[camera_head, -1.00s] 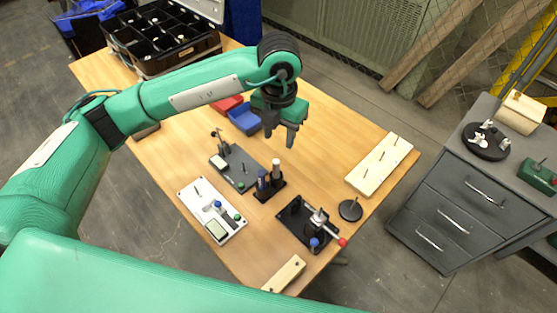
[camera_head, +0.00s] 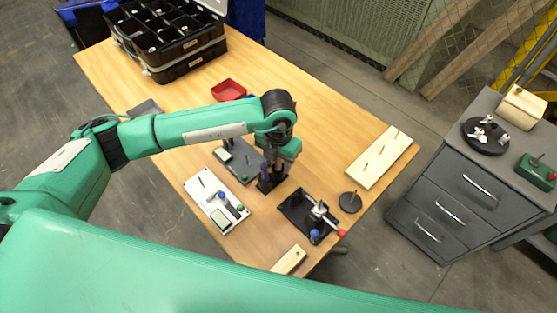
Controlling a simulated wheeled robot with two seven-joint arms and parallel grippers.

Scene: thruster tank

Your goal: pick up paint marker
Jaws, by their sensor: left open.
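A small black stand (camera_head: 270,185) holds slim upright markers near the middle of the table. A dark blue one (camera_head: 264,171) shows in its left part. Which of them is the paint marker I cannot tell. My left gripper (camera_head: 277,163) is open and points down right over the stand. Its fingers and wrist cover the stand's upper right part, so I cannot tell whether they touch or surround a marker. My right gripper is not in view.
A white board with a small display (camera_head: 216,204) and a grey plate (camera_head: 240,166) lie left of the stand. A black clamp fixture (camera_head: 305,214), a round dark base (camera_head: 350,202) and a pegged wooden board (camera_head: 382,156) lie right. A red bin (camera_head: 228,90) sits behind.

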